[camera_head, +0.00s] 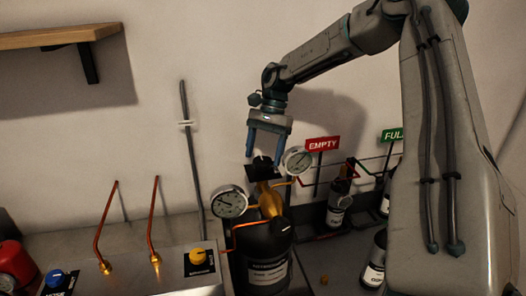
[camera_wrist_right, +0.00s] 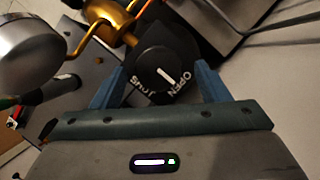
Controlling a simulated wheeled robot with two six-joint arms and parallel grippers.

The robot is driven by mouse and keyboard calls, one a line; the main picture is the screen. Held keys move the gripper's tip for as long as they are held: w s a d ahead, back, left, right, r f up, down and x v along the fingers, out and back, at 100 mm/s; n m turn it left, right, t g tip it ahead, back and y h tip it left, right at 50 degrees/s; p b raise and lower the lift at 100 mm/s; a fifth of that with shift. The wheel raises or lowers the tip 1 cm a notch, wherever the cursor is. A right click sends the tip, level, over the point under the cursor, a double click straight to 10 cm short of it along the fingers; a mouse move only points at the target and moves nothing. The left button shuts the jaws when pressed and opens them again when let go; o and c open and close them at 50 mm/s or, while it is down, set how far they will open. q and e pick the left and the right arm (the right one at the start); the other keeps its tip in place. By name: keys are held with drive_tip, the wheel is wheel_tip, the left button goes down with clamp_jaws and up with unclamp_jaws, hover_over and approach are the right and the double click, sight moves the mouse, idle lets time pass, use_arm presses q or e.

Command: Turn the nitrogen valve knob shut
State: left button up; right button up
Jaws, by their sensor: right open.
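The nitrogen valve knob (camera_wrist_right: 157,62) is round and black with a white pointer line. The words OPEN and SHUT show beside it on a dark plate, and the pointer lies toward OPEN. In the head view the dark plate (camera_head: 262,172) sits on top of the brass valve (camera_head: 270,200) of a black cylinder (camera_head: 266,262). My right gripper (camera_head: 267,160) points down over the knob. Its two blue fingers are open, one on each side of the knob, also in the right wrist view (camera_wrist_right: 162,68). I cannot tell whether they touch it. My left gripper is not in view.
Two round gauges (camera_head: 230,202) (camera_head: 297,161) flank the valve closely. An EMPTY sign (camera_head: 322,144) and other bottles (camera_head: 338,205) stand to the right. A metal bench (camera_head: 150,262) with copper tubes and a yellow knob (camera_head: 198,254) is at left. A wooden shelf (camera_head: 60,36) hangs at upper left.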

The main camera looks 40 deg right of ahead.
drive_tip(key=shift+a+f, duration=0.15)
drive_tip(key=shift+f, duration=0.15)
drive_tip(key=shift+s+a+f, duration=0.1)
drive_tip(key=shift+s+f, duration=0.05)
drive_tip(key=shift+s, duration=0.1)
